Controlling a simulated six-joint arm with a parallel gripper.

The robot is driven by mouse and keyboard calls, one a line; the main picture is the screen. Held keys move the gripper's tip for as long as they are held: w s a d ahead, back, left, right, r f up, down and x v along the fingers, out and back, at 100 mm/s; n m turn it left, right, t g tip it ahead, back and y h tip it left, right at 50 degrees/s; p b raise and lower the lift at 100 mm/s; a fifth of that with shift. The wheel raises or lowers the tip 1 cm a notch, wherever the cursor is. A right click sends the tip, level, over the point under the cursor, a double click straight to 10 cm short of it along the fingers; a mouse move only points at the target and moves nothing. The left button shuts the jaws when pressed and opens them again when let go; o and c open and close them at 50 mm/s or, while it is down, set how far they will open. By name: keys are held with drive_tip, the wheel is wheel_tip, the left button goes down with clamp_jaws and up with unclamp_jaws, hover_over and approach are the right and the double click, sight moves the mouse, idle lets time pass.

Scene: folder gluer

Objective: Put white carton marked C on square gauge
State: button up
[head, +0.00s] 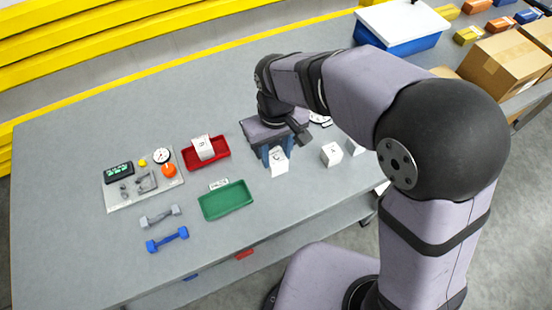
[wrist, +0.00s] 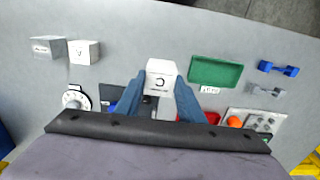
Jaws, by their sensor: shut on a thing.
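My gripper (head: 276,156) is shut on the white carton marked C (head: 279,169). In the wrist view the carton (wrist: 161,76) sits between the two blue fingers, its letter facing the camera. Carton and gripper are over the table between the green tray and carton A; I cannot tell whether the carton touches the table. A grey board (head: 124,200) at the left carries a small metal angle-like fixture (head: 147,182), possibly the square gauge, with no carton on it. The board also shows at the right of the wrist view (wrist: 237,117).
Carton B (head: 203,147) lies in a red tray (head: 220,156). A green tray (head: 227,201) stands in front. Carton A (head: 331,154) and another white carton (head: 355,147) stand right. Blue (head: 167,240) and grey (head: 160,217) dumbbell-shaped pieces lie front left. A dial (wrist: 73,97) is beside my gripper.

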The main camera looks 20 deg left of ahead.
drive_tip(key=shift+w+a+r, duration=0.2)
drive_tip(key=shift+w+a, duration=0.15)
drive_tip(key=shift+w, duration=0.05)
drive_tip(key=w+a+f+p, duration=0.3)
drive_tip(key=w+a+p, duration=0.4)
drive_tip(key=w, duration=0.6)
drive_tip(key=shift+w+a, duration=0.2)
drive_tip(key=shift+a, duration=1)
drive_tip(key=shift+f, duration=0.25)
drive_tip(key=shift+f+b, duration=2.05)
drive_tip(key=shift+f, duration=0.75)
